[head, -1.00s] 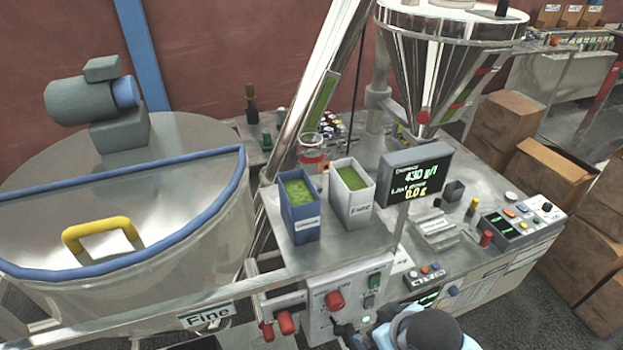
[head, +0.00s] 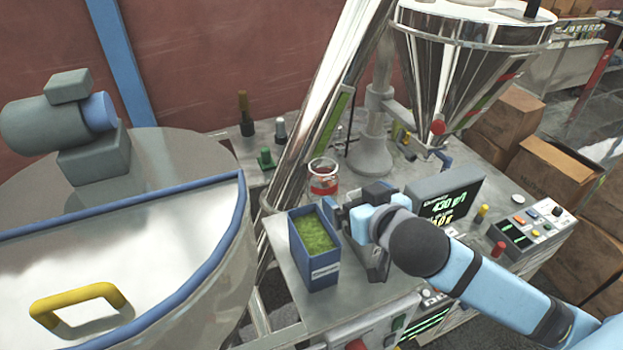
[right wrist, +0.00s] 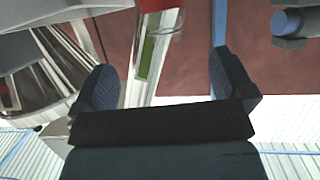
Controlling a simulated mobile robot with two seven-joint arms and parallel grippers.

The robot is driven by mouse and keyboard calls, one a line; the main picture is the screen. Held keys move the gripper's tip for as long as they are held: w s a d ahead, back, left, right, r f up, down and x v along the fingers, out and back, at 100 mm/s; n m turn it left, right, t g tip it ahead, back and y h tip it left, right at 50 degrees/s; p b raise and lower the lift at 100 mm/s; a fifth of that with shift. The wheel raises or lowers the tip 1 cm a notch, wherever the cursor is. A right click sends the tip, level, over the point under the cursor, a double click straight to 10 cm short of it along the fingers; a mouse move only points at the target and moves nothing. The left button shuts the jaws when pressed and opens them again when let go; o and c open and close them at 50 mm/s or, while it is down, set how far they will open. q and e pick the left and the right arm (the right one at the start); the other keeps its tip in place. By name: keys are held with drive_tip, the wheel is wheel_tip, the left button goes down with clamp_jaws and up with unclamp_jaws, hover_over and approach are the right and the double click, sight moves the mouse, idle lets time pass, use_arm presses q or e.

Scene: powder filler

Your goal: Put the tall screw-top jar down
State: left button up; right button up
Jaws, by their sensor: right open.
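A clear jar with red contents (head: 323,178) stands upright on the metal worktop, behind the blue box; I cannot make out a screw lid on it. My right gripper (head: 336,208) is just in front of the jar, over the bench by the blue box. In the right wrist view its two fingers (right wrist: 163,82) are spread, with nothing between them. A red and clear piece, apparently the jar (right wrist: 160,18), shows beyond the fingers at the top edge. My left gripper is out of view.
A blue box of green powder (head: 314,246) stands close left of my right gripper. The display (head: 447,200) is right of it. A slanted steel tube (head: 325,95) rises behind, beside the steel hopper (head: 465,70). A large blue-rimmed tub (head: 235,215) fills the left.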

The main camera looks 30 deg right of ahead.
sight(330, 182)
drive_tip(key=b+x, duration=0.2)
drive_tip(key=x, duration=0.5)
drive_tip(key=shift+w, duration=0.25)
drive_tip(key=p+x, duration=0.1)
drive_tip(key=x, duration=0.1)
drive_tip(key=p+x, duration=0.1)
drive_tip(key=x, duration=0.2)
drive_tip(key=shift+w+a+f, duration=0.1)
drive_tip(key=shift+a+f, duration=0.1)
drive_tip(key=shift+f, duration=0.05)
drive_tip(key=shift+w+f, duration=0.15)
drive_tip(key=shift+w, duration=0.05)
drive_tip(key=c, duration=1.4)
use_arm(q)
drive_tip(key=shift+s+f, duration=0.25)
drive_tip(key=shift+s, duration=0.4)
